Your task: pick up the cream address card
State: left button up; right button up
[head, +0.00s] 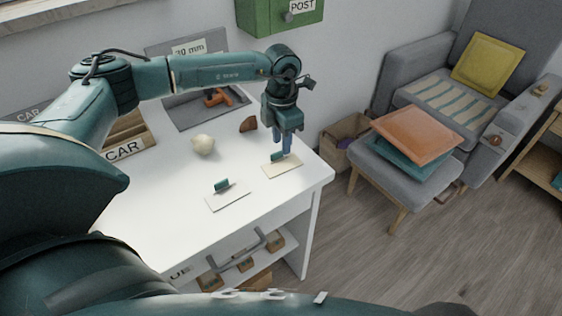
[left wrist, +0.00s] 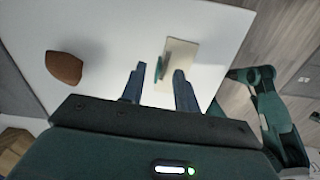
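The cream address card (head: 283,168) lies flat near the right edge of the white desk, with a small green upright tab (head: 277,156) on it. My left gripper (head: 284,146) points down over the card. In the left wrist view the fingers (left wrist: 159,70) are apart with nothing held. There the card (left wrist: 182,57) lies ahead of them, and its green tab (left wrist: 159,68) shows in the gap between the fingertips. I cannot tell whether either finger touches the tab.
A paler card (head: 228,200) with a green tab lies nearer on the desk (head: 160,220). A brown wedge-shaped object (head: 249,124) and a cream round object (head: 203,144) stand behind. A grey board (head: 190,113) is at the back. A chair (head: 420,85) and footstool are to the right.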

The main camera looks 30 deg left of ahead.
aim_at(282, 162)
pick_arm(q)
jog(key=shift+f, duration=1.45)
jog(key=shift+c, duration=0.3)
grip_shut()
